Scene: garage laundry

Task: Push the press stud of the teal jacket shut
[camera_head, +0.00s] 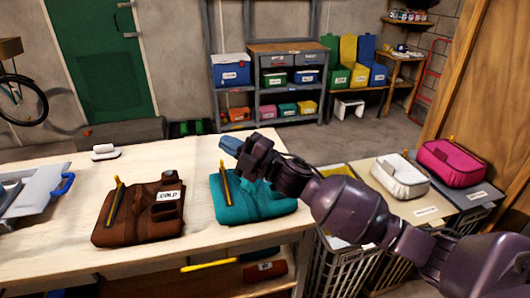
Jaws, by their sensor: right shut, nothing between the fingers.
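The teal jacket (265,209) lies folded on the pale worktop, right of centre in the head view. A dark strip with an orange upright piece (225,183) runs along its left side. My right gripper (230,146) is shut and empty. It hangs above the jacket's far edge, and its wrist covers part of the jacket's upper side. I cannot make out the press stud or whether it is shut. My left gripper is out of view.
A brown folded garment (130,222) with a COLD label lies to the left. A tray with a blue handle (64,185) is at the far left, and a small white block (104,152) is behind. White (400,177) and pink (452,162) bundles sit on bins at right.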

